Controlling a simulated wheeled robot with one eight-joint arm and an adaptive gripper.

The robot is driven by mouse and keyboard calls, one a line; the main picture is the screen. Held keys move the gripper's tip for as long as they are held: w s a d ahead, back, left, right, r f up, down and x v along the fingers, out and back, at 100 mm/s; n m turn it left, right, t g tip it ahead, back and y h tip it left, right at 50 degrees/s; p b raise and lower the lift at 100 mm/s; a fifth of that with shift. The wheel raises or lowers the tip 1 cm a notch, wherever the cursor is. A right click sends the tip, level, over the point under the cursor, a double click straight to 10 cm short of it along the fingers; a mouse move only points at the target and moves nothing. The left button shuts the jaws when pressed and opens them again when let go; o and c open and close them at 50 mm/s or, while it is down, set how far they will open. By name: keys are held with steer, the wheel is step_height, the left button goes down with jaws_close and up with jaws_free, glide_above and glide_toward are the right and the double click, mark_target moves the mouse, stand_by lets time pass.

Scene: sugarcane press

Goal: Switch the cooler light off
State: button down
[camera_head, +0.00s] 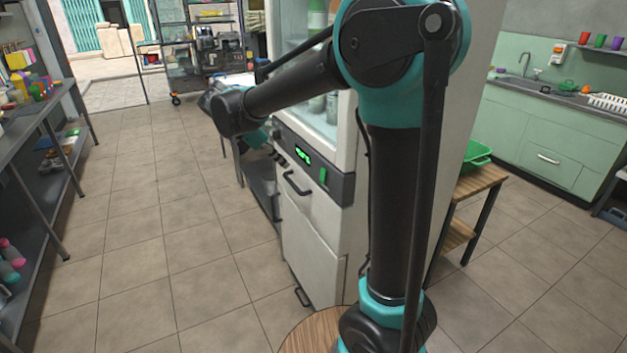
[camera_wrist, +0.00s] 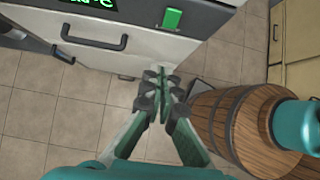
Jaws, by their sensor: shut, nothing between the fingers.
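The cooler (camera_head: 312,245) is a tall white cabinet with a glass door above and a dark panel across its front. The panel has a lit green display (camera_head: 302,154) and a small green rocker switch (camera_head: 323,175) to its right. In the wrist view the switch (camera_wrist: 172,18) is bright green at the top, with the display (camera_wrist: 95,4) cut off at upper left. My gripper (camera_wrist: 155,72) is shut and empty, in front of the cooler and below the switch in the picture, apart from it. In the head view my arm hides the fingers.
A dark door handle (camera_head: 297,184) juts out below the panel. A wooden side table (camera_head: 482,180) with a green crate (camera_head: 477,155) stands right of the cooler. A metal shelf (camera_head: 30,150) lines the left. The tiled floor between is clear.

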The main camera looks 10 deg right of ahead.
mark_target(323, 175)
stand_by(0.3)
steer(key=d+r+x, duration=0.1)
steer(key=d+x, duration=0.1)
steer(key=x, duration=1)
steer(key=shift+w+d, duration=0.35)
steer(key=shift+w, duration=0.1)
steer(key=shift+w+d+f, duration=0.15)
steer(key=shift+d+f, duration=0.05)
steer(key=shift+d, duration=0.15)
steer(key=shift+r, duration=0.1)
steer(key=shift+r, duration=0.75)
